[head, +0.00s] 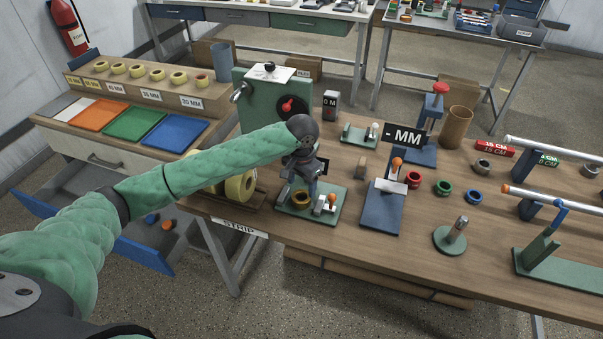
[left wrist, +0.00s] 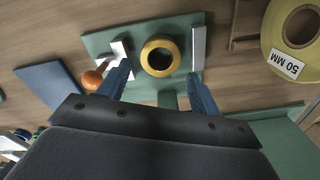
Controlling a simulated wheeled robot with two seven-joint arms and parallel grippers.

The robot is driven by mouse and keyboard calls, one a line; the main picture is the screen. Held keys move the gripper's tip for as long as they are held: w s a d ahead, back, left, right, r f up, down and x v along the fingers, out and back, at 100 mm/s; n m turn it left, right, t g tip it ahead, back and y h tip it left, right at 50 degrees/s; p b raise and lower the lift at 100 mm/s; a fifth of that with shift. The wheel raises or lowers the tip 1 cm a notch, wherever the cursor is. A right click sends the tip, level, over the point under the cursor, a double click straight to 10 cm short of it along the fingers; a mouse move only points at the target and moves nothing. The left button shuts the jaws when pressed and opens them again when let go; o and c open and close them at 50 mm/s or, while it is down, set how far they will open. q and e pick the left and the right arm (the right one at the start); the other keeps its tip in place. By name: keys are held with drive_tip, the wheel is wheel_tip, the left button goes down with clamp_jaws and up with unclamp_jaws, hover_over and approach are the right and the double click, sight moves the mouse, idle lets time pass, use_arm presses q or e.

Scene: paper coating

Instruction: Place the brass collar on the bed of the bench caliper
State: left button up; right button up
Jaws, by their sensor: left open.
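The brass collar (left wrist: 160,41) is a yellow ring on the green bed (left wrist: 100,42) of the bench caliper, between a pale grey jaw (left wrist: 198,48) and a white jaw with an orange knob. In the head view the collar (head: 301,203) shows on the green bed (head: 327,190) near the front of the bench. My left gripper (head: 302,184) points down just above it. In the left wrist view its two blue fingers (left wrist: 159,74) are apart, with the collar just beyond the tips and nothing held. My right gripper is out of view.
Yellow tape rolls (head: 240,186) stand left of the caliper. A green post base (head: 449,240) stands farther right. Some bare wood lies between them.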

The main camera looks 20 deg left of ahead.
use_arm(q)
wheel_tip(320, 180, up, 7)
drive_tip(key=b, duration=0.2)
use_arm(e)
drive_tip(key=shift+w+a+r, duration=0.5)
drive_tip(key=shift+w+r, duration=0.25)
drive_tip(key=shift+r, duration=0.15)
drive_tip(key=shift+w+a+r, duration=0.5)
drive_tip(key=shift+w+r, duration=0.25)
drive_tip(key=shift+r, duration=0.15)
